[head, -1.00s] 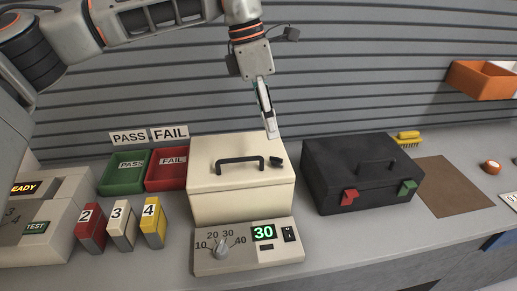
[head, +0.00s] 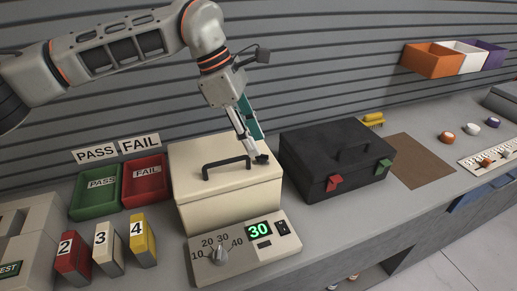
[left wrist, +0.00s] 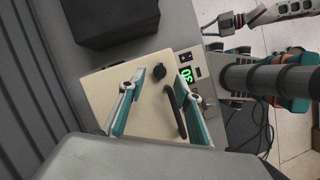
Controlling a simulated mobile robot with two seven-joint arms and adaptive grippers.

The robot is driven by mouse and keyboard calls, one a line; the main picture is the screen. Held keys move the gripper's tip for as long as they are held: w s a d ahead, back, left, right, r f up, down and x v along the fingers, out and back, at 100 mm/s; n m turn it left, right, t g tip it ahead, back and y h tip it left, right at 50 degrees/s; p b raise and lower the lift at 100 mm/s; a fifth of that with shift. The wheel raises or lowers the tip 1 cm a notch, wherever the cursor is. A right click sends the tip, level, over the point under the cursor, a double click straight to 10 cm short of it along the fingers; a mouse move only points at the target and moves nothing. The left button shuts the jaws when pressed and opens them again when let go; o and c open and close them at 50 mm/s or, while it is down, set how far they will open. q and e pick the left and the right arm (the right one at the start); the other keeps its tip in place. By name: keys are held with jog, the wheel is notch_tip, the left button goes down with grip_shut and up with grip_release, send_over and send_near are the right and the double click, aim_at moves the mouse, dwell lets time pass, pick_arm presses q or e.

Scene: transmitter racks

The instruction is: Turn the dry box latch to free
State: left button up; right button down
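The cream dry box (head: 225,190) stands on the bench, its lid closed with a dark handle (head: 226,167) on top. The small black latch knob (head: 262,159) is on the lid, right of the handle; it also shows in the left wrist view (left wrist: 160,71). My left gripper (head: 254,146) points down at the latch. In the left wrist view its two fingers (left wrist: 161,73) are apart, with the latch between the tips; contact cannot be told. My right arm seems to show at that view's upper right, its gripper (left wrist: 222,24) small and unclear.
A control panel (head: 270,256) with a dial and green "30" is in front of the box. A black case (head: 325,170) stands close on the right. Green (head: 97,196) and red (head: 145,184) bins and several numbered blocks (head: 107,247) are left. A brown mat (head: 412,160) lies bare.

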aim_at(262, 159)
pick_arm(q)
jog(key=shift+x, duration=2.05)
grip_shut()
jog(key=n+t+b, duration=0.1)
jog(key=n+b, duration=0.1)
jog(key=shift+s+a+f+n+b, duration=0.1)
jog(key=shift+n+b, duration=0.2)
jog(key=shift+n, duration=0.1)
jog(key=shift+n+t+b, duration=0.7)
jog(key=shift+n+b, duration=0.15)
jog(key=shift+n, duration=0.65)
